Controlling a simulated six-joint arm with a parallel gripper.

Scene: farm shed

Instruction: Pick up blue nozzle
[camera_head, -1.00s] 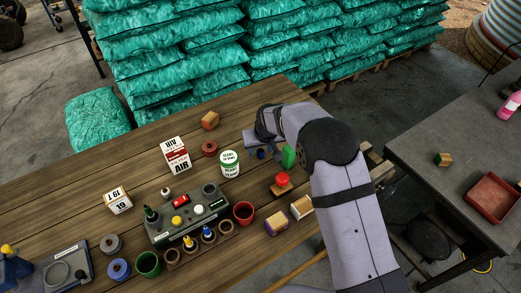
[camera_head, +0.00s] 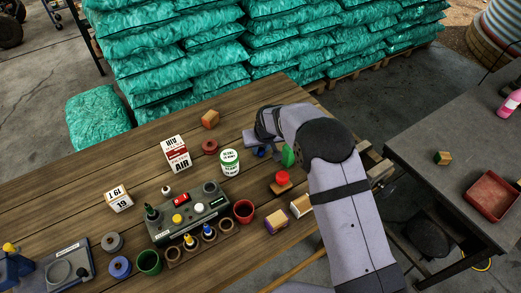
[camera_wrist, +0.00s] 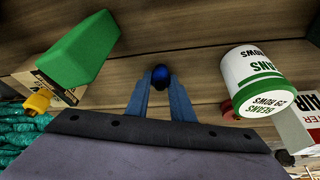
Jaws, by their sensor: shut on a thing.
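The blue nozzle (camera_wrist: 160,76) is a small, dark blue, rounded piece in the middle of the wrist view. The two blue-grey fingers of my gripper (camera_wrist: 161,92) are shut on it, one on each side. In the head view, my gripper (camera_head: 254,143) is low over the wooden table, and a small blue spot, the nozzle (camera_head: 261,153), shows beside it. The gap between nozzle and table cannot be told. My arm hides part of the table there.
A green piece (camera_head: 288,155) stands close to my gripper. A white and green can (camera_head: 230,162) stands to its left, with a red ring (camera_head: 209,147) beyond. A red-topped block (camera_head: 282,182) is in front. A grey panel (camera_head: 187,217) and several cups are nearer.

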